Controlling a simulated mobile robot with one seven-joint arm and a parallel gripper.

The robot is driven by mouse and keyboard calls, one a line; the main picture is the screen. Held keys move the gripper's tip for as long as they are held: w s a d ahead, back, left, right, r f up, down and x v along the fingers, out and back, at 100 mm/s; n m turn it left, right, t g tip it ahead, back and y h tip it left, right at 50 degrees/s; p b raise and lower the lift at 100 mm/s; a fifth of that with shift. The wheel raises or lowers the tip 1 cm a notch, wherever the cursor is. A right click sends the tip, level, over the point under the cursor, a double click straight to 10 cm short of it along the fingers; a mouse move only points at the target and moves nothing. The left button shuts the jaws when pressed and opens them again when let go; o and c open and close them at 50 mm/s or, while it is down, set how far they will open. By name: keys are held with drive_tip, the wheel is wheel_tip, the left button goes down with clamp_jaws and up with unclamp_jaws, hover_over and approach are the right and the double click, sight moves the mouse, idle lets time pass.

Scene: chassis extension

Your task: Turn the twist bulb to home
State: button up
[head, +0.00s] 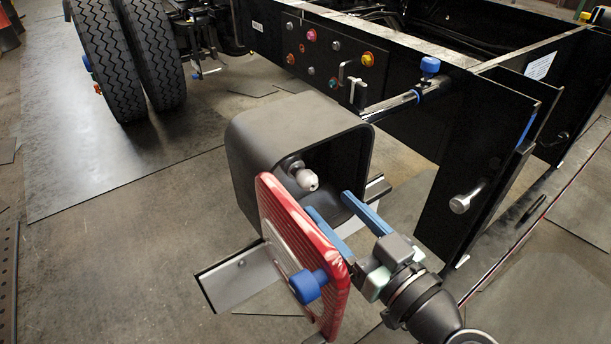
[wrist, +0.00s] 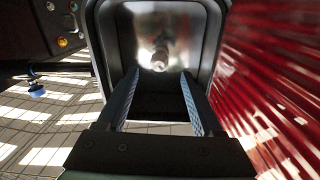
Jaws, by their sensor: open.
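The twist bulb (head: 307,180) is a small whitish bulb on a metal socket inside a dark open box (head: 262,135). In the wrist view the bulb (wrist: 160,60) sticks out from the box's silvery back wall, near the middle. My gripper (head: 329,204) has two blue fingers, spread apart and empty, pointing into the box opening. In the wrist view the gripper (wrist: 160,75) has its fingertips left and right of the bulb's line, with the bulb seen just beyond them. No contact with the bulb shows. Its turn position cannot be told.
A red ribbed door (head: 290,232) with a blue knob (head: 308,285) stands open close beside my gripper. In the wrist view it fills the right side. A black chassis frame (head: 440,150) with coloured buttons is behind. Tyres (head: 125,60) stand at back left.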

sight(314, 188)
drive_tip(key=x, duration=0.8)
drive_tip(key=shift+c, duration=0.3)
clamp_jaws()
